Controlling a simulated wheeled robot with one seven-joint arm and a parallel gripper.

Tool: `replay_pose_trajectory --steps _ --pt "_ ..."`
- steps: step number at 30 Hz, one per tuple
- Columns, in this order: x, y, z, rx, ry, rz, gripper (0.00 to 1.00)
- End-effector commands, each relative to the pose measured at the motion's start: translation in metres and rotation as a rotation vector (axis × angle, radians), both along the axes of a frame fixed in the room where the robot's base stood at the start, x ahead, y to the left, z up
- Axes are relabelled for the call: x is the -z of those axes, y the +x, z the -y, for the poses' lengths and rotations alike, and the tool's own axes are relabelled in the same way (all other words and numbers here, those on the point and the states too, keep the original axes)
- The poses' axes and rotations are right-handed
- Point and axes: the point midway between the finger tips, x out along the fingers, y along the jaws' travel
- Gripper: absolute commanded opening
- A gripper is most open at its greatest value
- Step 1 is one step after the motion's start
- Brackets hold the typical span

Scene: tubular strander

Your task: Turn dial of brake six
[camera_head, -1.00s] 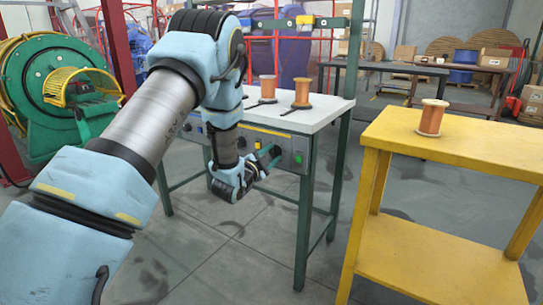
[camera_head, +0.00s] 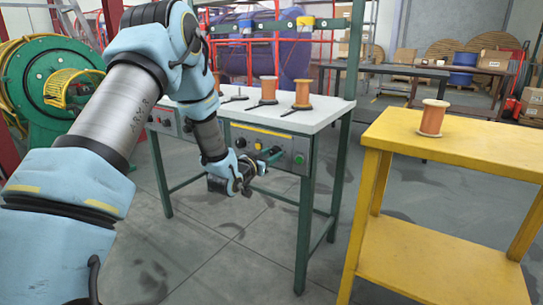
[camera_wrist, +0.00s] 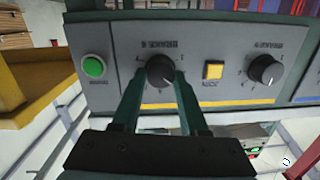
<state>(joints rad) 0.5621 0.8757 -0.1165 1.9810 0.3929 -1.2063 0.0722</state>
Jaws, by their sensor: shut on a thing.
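The dial of brake six (camera_wrist: 160,70) is a round black knob on a grey panel (camera_wrist: 210,95). In the wrist view the panel shows upside down, with the brake 6 label beside the knob. My gripper (camera_wrist: 160,78) has one green finger on each side of the knob and is shut on it. The knob's exact pointer angle is hard to read. In the head view my gripper (camera_head: 272,155) reaches the front panel of the white-topped bench (camera_head: 320,112), and its fingers hide the dial there.
A green button (camera_wrist: 93,66) and a yellow square button (camera_wrist: 213,71) flank the dial. A second black dial (camera_wrist: 264,69) lies farther right. Orange spools (camera_head: 302,93) stand on the bench top. A yellow table (camera_head: 460,145) stands to the right, with open floor between.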

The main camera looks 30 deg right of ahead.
Motion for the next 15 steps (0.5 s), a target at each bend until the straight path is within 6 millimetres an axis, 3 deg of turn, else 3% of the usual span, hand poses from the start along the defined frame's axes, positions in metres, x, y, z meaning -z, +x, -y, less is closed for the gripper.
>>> replay_pose_trajectory --steps 15 --pt "-0.0002 0.0015 -0.0013 -0.001 -0.192 -0.349 0.0"
